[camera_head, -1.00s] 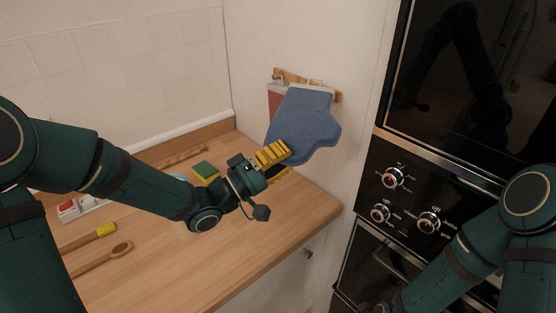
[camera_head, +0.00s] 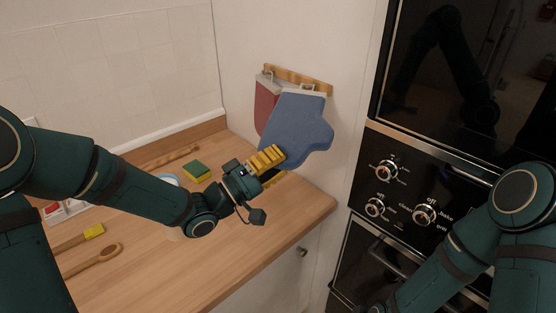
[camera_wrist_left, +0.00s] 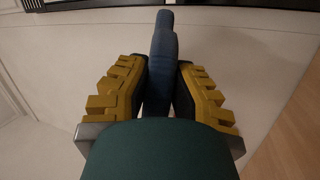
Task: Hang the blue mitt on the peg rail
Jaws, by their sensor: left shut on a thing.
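The blue mitt (camera_head: 297,128) is held up in front of the white side wall, tilted, with its pale cuff end at the top near the rail. My left gripper (camera_head: 268,160) is shut on its lower left part; the left wrist view shows the mitt (camera_wrist_left: 162,60) edge-on between the yellow fingers. The wooden peg rail (camera_head: 297,80) is on the wall, just above and behind the mitt's top. A red mitt (camera_head: 266,98) hangs at the rail's left end, partly hidden by the blue one. Whether the blue mitt's loop touches a peg is unclear. My right gripper is out of view.
Below is a wooden counter (camera_head: 265,235) with a sponge (camera_head: 196,171), a wooden spoon (camera_head: 95,260) and a yellow-ended brush (camera_head: 88,236). The black wall oven (camera_head: 400,190) with knobs stands to the right. The wall beside the rail is free.

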